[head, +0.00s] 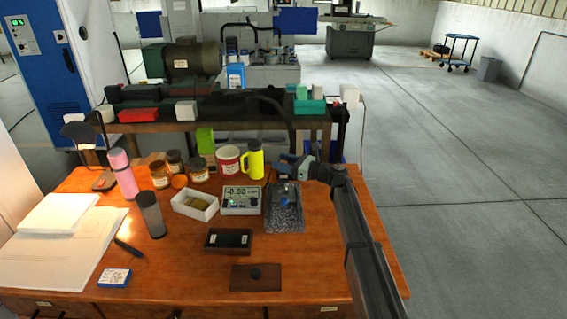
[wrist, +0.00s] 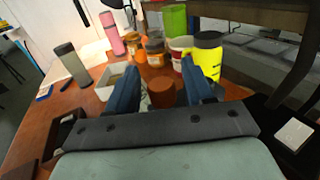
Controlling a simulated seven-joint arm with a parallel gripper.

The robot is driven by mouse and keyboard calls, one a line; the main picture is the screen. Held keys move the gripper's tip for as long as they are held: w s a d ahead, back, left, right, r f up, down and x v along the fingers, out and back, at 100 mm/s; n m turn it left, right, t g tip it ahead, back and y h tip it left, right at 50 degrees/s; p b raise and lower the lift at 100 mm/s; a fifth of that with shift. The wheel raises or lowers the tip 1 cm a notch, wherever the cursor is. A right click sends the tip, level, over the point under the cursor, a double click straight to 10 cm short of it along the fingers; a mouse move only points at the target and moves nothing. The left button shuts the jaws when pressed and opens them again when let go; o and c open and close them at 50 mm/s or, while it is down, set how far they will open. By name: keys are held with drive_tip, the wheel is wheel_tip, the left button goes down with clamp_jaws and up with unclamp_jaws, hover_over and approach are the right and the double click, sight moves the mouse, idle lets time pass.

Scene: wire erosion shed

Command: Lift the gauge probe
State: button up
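A gauge readout box (head: 241,200) with a lit display stands on the table. Right of it is a dark speckled stand base (head: 284,218) with a small blue piece (head: 285,201) on it, perhaps the gauge probe; I cannot tell for sure. My gripper (head: 283,162) is above the back of the stand, pointing left. In the wrist view its two blue fingers (wrist: 160,66) are apart. A reddish-brown cylinder (wrist: 161,94) shows between them, with gaps at its sides; I cannot tell whether it is part of the probe.
A yellow flask (head: 253,160), red-and-white tub (head: 228,160) and brown jars (head: 199,172) stand behind the readout. A white tray (head: 194,206) is left of it. A black case (head: 228,241) and a brown plate (head: 256,284) lie in front. The table's front right is clear.

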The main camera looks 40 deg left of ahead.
clamp_jaws()
idle(0.3)
drive_tip(key=shift+r, duration=1.35)
drive_tip(key=shift+o, duration=0.5)
unclamp_jaws()
